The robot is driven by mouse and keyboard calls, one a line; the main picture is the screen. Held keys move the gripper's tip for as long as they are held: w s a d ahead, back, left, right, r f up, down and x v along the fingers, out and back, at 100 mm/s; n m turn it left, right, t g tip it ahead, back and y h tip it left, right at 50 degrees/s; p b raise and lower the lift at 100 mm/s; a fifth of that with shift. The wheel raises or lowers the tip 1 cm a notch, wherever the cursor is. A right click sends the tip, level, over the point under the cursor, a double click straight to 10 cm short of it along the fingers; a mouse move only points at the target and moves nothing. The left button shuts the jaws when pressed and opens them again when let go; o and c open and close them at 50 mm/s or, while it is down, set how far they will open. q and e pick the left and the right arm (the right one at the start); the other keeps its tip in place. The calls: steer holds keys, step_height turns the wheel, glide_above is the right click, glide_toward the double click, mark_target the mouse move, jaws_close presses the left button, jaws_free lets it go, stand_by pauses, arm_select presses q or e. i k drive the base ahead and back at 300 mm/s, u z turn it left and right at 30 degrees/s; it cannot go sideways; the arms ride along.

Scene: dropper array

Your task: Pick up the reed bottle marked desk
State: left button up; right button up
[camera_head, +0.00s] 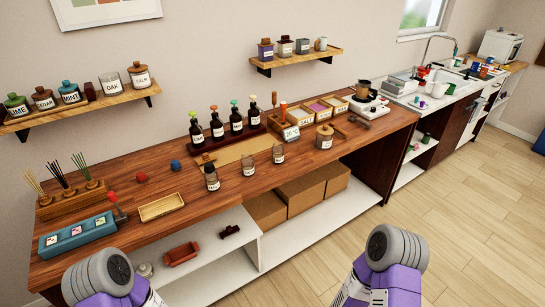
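Several reed bottles stand in a wooden rack at the left end of the wooden counter. Their reeds fan upward: a pale bunch at the left (34,183), a dark bunch in the middle (57,174) and a tan bunch at the right (81,166). The bottles are small and mostly hidden in the rack (75,203); I cannot read a desk mark on any of them. Parts of my two arms show at the bottom edge, left and right of the middle. No gripper fingers are visible on either arm.
A teal box (78,236) with cards lies in front of the rack. A red-topped item (113,198), a shallow wooden tray (161,207) and small balls (175,165) are to the right. Dropper bottles (237,121) stand farther right. Labelled jars (70,92) line the wall shelf above.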

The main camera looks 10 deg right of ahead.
mark_target(247, 162)
steer(key=u, duration=0.2)
steer(key=i, duration=0.85)
steer(key=u, duration=0.5)
